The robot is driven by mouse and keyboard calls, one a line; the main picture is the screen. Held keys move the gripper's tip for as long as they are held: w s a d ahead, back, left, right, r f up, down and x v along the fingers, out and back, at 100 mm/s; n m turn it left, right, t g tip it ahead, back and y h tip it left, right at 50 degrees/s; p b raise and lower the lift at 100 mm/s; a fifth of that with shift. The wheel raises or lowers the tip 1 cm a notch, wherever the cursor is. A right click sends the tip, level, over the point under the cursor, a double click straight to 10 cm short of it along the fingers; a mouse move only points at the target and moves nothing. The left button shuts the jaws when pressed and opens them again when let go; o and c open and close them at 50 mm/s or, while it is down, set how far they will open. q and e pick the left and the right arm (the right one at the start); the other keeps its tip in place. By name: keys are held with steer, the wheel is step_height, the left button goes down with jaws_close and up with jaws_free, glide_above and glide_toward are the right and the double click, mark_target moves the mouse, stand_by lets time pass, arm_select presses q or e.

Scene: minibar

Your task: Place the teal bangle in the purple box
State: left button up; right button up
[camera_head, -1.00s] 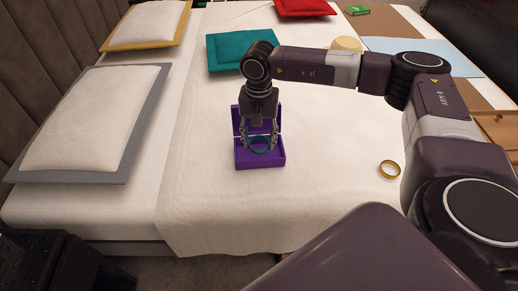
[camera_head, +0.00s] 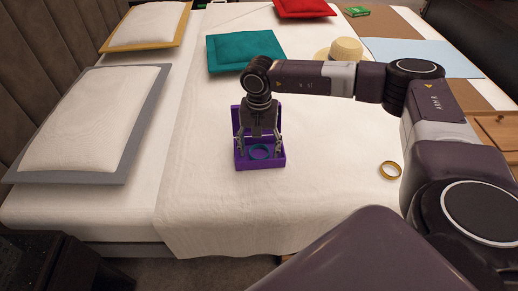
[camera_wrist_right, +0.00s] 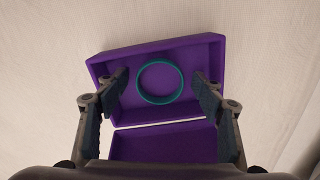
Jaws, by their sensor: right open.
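The purple box (camera_head: 276,161) stands open on the bed, its lid raised at the back. The teal bangle (camera_head: 260,152) lies inside the box. In the right wrist view the bangle (camera_wrist_right: 160,99) rests on the floor of the box (camera_wrist_right: 205,52), between my fingers and touching neither. My right gripper (camera_head: 260,150) is open above the box, its fingers on either side of the bangle; it also shows in the right wrist view (camera_wrist_right: 161,88). My left gripper is not in view.
A gold bangle (camera_head: 389,170) lies on the bed to the right. A teal pillow (camera_head: 240,50), a straw hat (camera_head: 345,50) and a red pillow (camera_head: 304,8) are farther back. The sheet around the box is clear.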

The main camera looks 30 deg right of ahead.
steer(key=shift+r, duration=0.15)
arm_select(q)
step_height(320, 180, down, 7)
steer(key=p, duration=0.2)
arm_select(e)
step_height(320, 180, up, 12)
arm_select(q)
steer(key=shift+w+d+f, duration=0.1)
